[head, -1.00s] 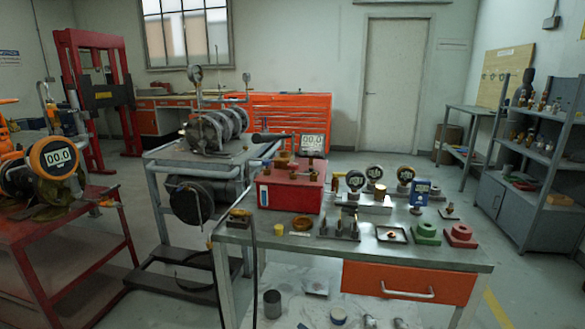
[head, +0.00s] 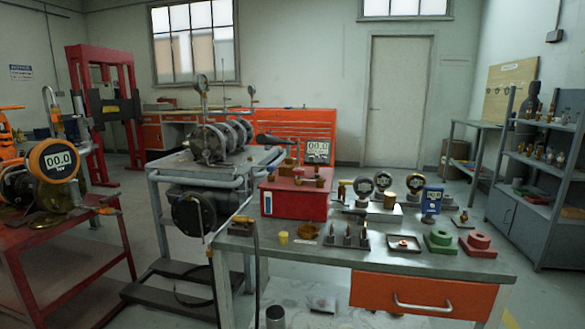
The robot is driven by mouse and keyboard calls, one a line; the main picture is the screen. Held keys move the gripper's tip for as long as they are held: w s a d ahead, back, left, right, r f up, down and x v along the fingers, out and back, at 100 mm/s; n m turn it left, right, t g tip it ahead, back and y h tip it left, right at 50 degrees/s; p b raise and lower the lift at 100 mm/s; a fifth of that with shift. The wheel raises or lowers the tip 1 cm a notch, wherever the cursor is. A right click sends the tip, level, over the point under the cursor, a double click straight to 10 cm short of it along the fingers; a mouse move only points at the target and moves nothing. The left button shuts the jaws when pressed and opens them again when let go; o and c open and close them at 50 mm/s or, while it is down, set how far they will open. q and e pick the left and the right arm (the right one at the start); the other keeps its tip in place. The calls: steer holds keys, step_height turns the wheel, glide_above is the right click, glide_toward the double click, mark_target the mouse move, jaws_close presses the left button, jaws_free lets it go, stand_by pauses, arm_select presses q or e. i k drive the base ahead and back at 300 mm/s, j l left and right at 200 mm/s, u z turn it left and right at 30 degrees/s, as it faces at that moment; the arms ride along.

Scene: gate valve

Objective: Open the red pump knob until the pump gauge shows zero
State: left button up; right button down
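The red pump (head: 293,201) is a red box on the back left of the grey workbench, with brass fittings on top and a black lever handle (head: 275,140) rising behind it. A white square digital gauge (head: 317,149) stands behind the box and appears to read 00.0. Small reddish parts sit on the pump's top, but I cannot tell which is the red knob or how far it is turned. Neither of my grippers shows in the head view.
The workbench (head: 460,265) carries several dial gauges (head: 383,181), a blue device (head: 431,200), a green block (head: 439,241) and a red block (head: 479,243). A steel cart (head: 166,172) with machinery stands left.

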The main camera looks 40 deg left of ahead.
mark_target(298, 172)
steer(key=i+j+u, duration=0.45)
steer(key=i+j, duration=0.4)
